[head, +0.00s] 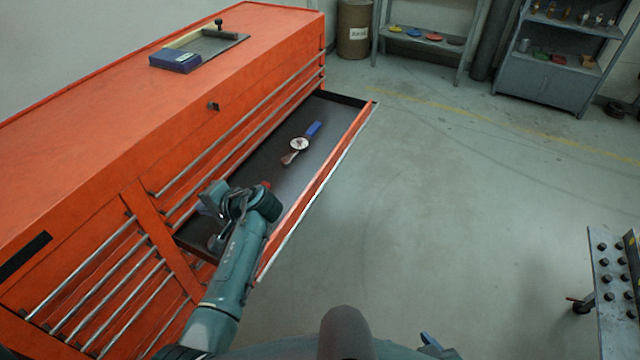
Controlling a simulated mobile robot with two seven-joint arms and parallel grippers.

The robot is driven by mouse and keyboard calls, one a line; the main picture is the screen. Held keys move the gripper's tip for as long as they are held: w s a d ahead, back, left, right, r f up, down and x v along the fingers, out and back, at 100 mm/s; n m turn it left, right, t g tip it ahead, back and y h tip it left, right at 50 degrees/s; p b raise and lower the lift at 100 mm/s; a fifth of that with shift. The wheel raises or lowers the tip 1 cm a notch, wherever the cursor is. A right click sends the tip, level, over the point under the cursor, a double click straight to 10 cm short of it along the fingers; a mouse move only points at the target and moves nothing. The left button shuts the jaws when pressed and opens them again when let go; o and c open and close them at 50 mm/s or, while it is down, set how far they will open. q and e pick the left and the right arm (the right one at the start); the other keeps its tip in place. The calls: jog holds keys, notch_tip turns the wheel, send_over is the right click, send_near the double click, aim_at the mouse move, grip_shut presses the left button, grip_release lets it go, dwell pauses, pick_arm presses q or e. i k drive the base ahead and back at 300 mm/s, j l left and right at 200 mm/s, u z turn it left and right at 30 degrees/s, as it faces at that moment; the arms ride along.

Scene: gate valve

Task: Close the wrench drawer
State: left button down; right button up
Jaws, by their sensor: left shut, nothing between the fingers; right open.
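The long drawer (338,114) of the orange tool cabinet stands pulled out, with a dark lined floor and an orange front panel (318,189) edged in silver. Inside it lie a blue-handled item (313,129), a round pale-faced piece (299,144) and a reddish-brown piece (289,158), close together. My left gripper (212,198) is over the near end of the drawer, shut and empty. My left arm hides part of the drawer's near end and front panel. I cannot tell whether the arm touches the drawer. My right gripper is not in view.
The cabinet top (135,95) holds a tray (212,46) and a blue box (175,61). Other drawers (105,275) at the near left are shut. The floor right of the open drawer is clear. A cart (610,275) stands at the right edge; shelves (550,75) stand at the back.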

aim_at(342, 118)
jog(key=i+l, duration=0.25)
jog(key=l, duration=0.15)
jog(key=i+l, duration=0.55)
jog(key=l, duration=0.25)
jog(key=i+l, duration=0.25)
jog(key=l, duration=0.15)
